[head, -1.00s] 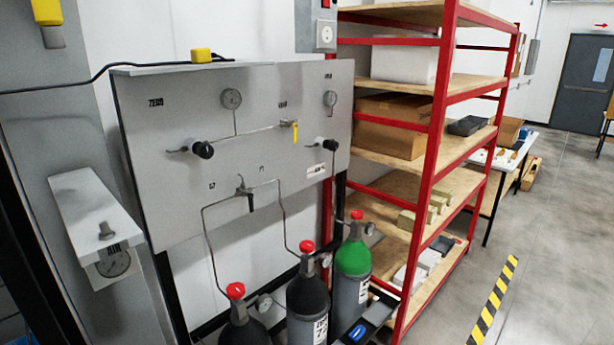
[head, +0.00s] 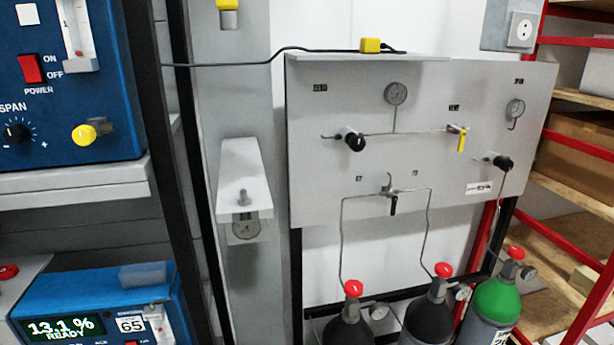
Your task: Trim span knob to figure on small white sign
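The span knob (head: 16,133) is a small black knob under the word SPAN on a blue analyser (head: 100,30), at the left edge of the head view. A scale of ticks and a plus mark show around it. Below, a second blue unit (head: 60,290) has a lit display (head: 60,326) reading 13.1 % READY. A small white label (head: 131,325) with 65 is on its front. Another small white sign (head: 479,188) is on the grey gas panel; its print is too small to read. Neither of my grippers is in view.
The grey gas panel (head: 340,110) carries gauges, black knobs and a yellow-handled valve (head: 461,143). Several gas cylinders with red caps stand below it, one with a green top (head: 495,300). A black post (head: 172,150) stands right of the analyser. Red shelving (head: 590,140) is at right.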

